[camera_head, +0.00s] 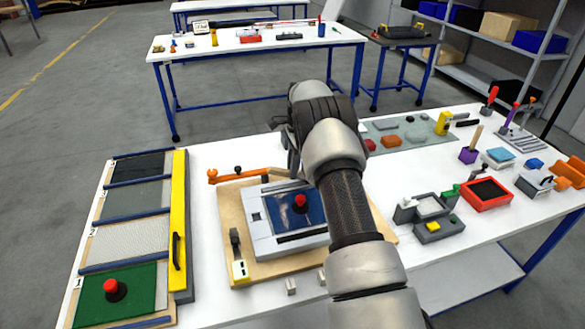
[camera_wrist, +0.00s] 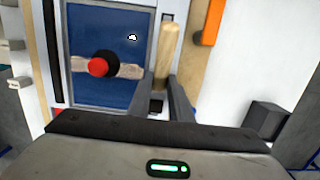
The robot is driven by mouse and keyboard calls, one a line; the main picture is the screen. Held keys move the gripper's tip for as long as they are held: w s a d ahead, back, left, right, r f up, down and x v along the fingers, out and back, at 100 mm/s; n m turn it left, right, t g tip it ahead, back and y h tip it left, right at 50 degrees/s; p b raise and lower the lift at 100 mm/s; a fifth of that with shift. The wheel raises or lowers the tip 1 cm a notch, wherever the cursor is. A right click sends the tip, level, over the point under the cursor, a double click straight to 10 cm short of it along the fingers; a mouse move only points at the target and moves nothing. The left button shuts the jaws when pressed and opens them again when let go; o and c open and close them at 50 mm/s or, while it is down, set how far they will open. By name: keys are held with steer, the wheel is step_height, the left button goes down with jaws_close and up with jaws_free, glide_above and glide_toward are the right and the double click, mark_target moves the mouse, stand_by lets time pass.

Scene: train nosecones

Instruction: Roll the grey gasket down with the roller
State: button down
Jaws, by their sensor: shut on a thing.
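My gripper (camera_wrist: 165,80) is shut on a light wooden handle (camera_wrist: 169,48), seen between the fingers in the wrist view. It looks like the roller's handle; its rolling end is hidden. The gripper is above the edge of a pale grey frame around a blue panel (camera_wrist: 80,30); I cannot tell whether the tool touches it. In the head view, my arm covers part of the frame (camera_head: 262,238). A dark strip (camera_head: 302,237) lies along its near side and also shows in the wrist view (camera_wrist: 50,50). I cannot clearly make out the grey gasket.
A black-and-red knob (camera_head: 300,203) stands on the blue panel. An orange clamp (camera_head: 240,174) is behind the frame, and a toggle clamp (camera_head: 237,255) is at its left. A sheet rack with a yellow bar (camera_head: 179,215) stands left. Trays and tools fill the right.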

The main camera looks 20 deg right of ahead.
stand_by(0.6)
steer(key=shift+d, duration=0.15)
steer(key=shift+d+r, duration=0.1)
steer(key=shift+d, duration=0.65)
steer(key=shift+d, duration=0.15)
steer(key=shift+f, duration=0.25)
stand_by(0.7)
steer(key=shift+r, duration=0.2)
steer(key=shift+r+p, duration=1.9)
steer(key=shift+r, duration=1.15)
